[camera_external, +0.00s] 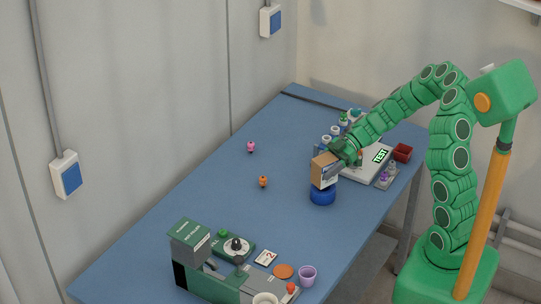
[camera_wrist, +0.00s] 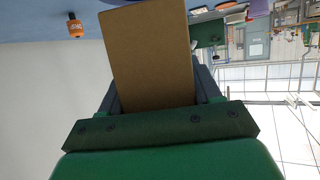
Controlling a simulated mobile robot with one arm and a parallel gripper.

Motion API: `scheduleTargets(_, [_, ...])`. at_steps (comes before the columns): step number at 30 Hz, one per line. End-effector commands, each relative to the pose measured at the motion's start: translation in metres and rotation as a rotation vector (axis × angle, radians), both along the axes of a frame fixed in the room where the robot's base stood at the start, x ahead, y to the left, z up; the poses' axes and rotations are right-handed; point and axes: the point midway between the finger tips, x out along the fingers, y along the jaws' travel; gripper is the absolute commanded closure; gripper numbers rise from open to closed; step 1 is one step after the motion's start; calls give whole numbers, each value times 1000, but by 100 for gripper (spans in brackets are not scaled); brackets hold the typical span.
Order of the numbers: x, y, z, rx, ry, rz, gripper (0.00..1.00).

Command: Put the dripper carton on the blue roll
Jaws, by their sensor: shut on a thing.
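The dripper carton (camera_external: 325,168), a box with brown cardboard sides and a pale printed face, is held by my gripper (camera_external: 338,157) over the right part of the blue table. In the wrist view, the plain brown side of the carton (camera_wrist: 150,60) sits between the two fingers of my gripper (camera_wrist: 158,88), which are shut on it. The blue roll (camera_external: 322,196) stands on the table directly below the carton in the external view. The carton hides part of the roll's top, and I cannot tell whether the two touch.
A small orange item (camera_external: 263,182) and a pink one (camera_external: 250,147) stand on the table to the left. A white device with a lit display (camera_external: 380,157), several bottles and a red box (camera_external: 402,152) are behind. A green machine (camera_external: 190,250) and purple cup (camera_external: 307,276) are in front.

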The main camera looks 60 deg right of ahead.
Motion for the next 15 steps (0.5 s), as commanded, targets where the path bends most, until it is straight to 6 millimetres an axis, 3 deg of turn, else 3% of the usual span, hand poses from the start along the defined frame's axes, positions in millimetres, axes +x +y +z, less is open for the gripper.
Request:
scheduleTargets(6, [-1, 0, -18, 1, 2, -1, 70])
scheduleTargets(15, [0, 0, -19, 1, 0, 0, 70])
